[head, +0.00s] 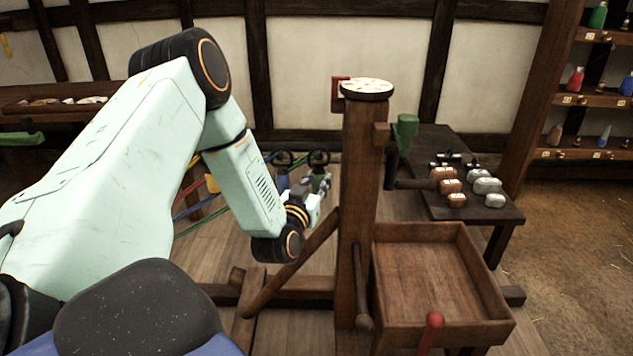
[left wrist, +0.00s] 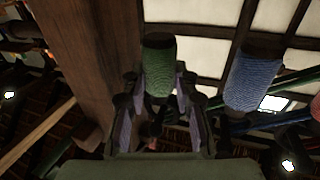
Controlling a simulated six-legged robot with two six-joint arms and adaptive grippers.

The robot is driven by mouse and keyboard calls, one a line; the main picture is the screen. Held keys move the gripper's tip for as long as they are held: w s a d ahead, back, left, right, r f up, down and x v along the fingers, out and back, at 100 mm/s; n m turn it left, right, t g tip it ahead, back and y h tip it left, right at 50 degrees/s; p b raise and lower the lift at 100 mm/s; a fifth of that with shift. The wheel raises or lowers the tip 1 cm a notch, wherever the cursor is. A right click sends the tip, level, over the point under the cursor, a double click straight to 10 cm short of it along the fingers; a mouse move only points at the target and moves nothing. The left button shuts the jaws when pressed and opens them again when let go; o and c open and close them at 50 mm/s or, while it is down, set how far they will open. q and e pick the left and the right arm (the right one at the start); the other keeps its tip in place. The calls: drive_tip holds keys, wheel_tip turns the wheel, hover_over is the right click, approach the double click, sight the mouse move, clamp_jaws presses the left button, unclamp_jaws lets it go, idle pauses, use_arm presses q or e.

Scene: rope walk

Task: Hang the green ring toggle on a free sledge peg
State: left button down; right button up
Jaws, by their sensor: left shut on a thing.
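The green ring toggle (left wrist: 160,68) is a cord-wrapped green cylinder with dark ends, between the fingers of my left gripper (left wrist: 158,110) in the left wrist view. In the head view my left gripper (head: 318,186) is left of the wooden post (head: 358,210), shut on the toggle, mostly hiding it. A dark ring (head: 318,157) shows just above the gripper. A blue toggle (left wrist: 242,80) is to its right in the left wrist view and also shows left of the gripper in the head view (head: 282,180). I cannot make out which pegs are free. My right gripper is not in view.
A wooden tray (head: 425,270) sits right of the post, near a red-topped lever (head: 433,320). A dark table (head: 430,165) behind holds several brown and grey weights. A slanted brace (head: 292,265) runs below my gripper. Coloured ropes (head: 192,207) stretch at the left.

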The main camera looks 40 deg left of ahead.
use_arm(q)
drive_tip(key=c, duration=1)
unclamp_jaws()
drive_tip(key=shift+o, duration=0.2)
drive_tip(key=v, duration=1.2)
drive_tip(key=s+d+f+g+h, duration=0.3)
drive_tip(key=d+f+g, duration=0.15)
drive_tip(key=f, duration=0.25)
drive_tip(key=s+d+f+g+h, duration=0.2)
drive_tip(key=d+f+g+h, duration=0.1)
drive_tip(key=d+f, duration=0.4)
drive_tip(key=s+d+f+m+g, duration=0.2)
drive_tip(key=s+d+f+g, duration=0.1)
drive_tip(key=s, duration=0.7)
drive_tip(key=s+d+f+m+g, duration=0.2)
drive_tip(key=s+d+f+g, duration=0.2)
drive_tip(key=s, duration=0.7)
wheel_tip(320, 180, down, 2)
drive_tip(key=shift+d+f+g+h, duration=0.25)
drive_tip(key=shift+g+h, duration=0.15)
drive_tip(key=shift+g, duration=0.65)
